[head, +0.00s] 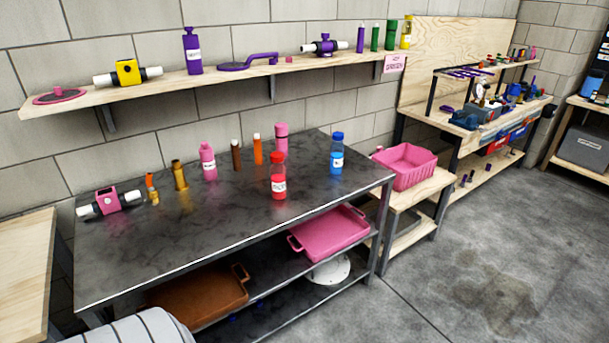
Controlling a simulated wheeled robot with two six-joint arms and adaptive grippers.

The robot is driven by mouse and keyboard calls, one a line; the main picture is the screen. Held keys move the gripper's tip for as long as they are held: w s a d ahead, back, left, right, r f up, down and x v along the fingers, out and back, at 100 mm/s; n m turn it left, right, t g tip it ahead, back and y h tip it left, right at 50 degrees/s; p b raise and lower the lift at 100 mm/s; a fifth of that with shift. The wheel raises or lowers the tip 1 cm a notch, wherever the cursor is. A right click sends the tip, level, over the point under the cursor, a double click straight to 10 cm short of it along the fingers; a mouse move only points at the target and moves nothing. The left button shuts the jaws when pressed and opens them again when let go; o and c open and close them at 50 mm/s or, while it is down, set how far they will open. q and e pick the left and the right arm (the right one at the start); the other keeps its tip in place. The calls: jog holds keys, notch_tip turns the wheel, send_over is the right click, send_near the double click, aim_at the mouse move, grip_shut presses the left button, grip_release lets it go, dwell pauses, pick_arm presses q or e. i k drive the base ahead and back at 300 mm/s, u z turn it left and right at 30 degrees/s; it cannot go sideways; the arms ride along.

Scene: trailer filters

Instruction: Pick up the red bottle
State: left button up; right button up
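Nothing covers the red bottle. Neither of my grippers shows in the head view.
An orange tube (257,150), a brown tube (236,155), a pink bottle (208,161) and a brass fitting (180,175) stand left of the red bottle. A wall shelf (215,80) runs above the table. The table's front strip is clear. Grey floor (470,260) is open at right.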

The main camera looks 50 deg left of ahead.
aim_at(279, 178)
jog(key=z, duration=0.05)
jog(key=i, duration=2.55)
jog(key=u, duration=1.4)
jog(key=i, duration=0.75)
jog(key=u, duration=1)
jog(key=i, duration=0.25)
jog(key=u, duration=0.3)
